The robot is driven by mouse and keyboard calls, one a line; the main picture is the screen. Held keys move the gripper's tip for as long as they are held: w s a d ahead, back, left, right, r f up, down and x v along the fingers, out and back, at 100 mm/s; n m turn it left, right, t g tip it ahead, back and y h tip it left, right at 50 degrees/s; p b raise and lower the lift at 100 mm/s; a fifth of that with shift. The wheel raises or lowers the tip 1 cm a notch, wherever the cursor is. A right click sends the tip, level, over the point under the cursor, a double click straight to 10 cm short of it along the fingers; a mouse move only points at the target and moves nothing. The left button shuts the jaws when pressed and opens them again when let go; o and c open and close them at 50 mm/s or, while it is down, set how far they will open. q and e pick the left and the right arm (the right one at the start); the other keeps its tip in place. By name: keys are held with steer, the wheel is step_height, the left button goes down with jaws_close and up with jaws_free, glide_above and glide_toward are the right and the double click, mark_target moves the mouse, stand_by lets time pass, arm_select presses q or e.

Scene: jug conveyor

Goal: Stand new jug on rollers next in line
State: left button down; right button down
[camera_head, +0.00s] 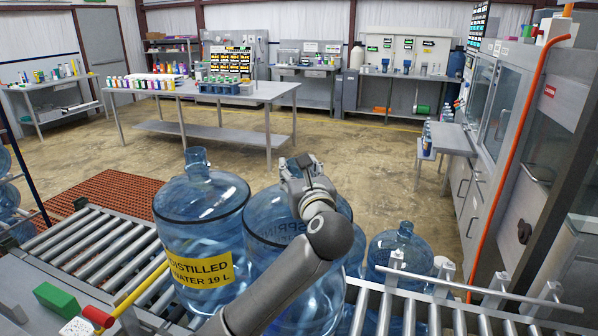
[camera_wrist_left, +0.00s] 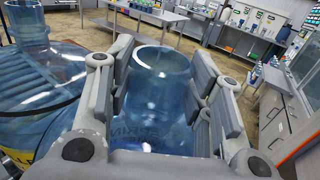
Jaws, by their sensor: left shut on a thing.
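A clear blue jug (camera_head: 265,222), with partly hidden dark lettering, stands upright in the middle, largely covered by my left arm. My left gripper (camera_head: 302,172) is shut on this jug's neck; in the left wrist view the neck (camera_wrist_left: 160,85) sits between both fingers. A second jug (camera_head: 203,215) with a yellow "Distilled water 19 L" label stands close on the left, and it also shows in the left wrist view (camera_wrist_left: 60,75). The conveyor rollers (camera_head: 95,240) run beneath and to the left. The held jug's base is hidden, so contact with the rollers cannot be told.
Another blue jug (camera_head: 400,250) stands to the right behind a metal guide rail (camera_head: 480,288). A green block (camera_head: 57,299) and a yellow bar (camera_head: 140,288) lie at the lower left. Bare rollers show at left and lower right. Benches and cabinets stand farther back.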

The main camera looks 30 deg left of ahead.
arm_select(q)
steer(key=shift+f+b, duration=0.35)
steer(key=c, duration=0.6)
jaws_free()
steer(key=shift+s, duration=0.1)
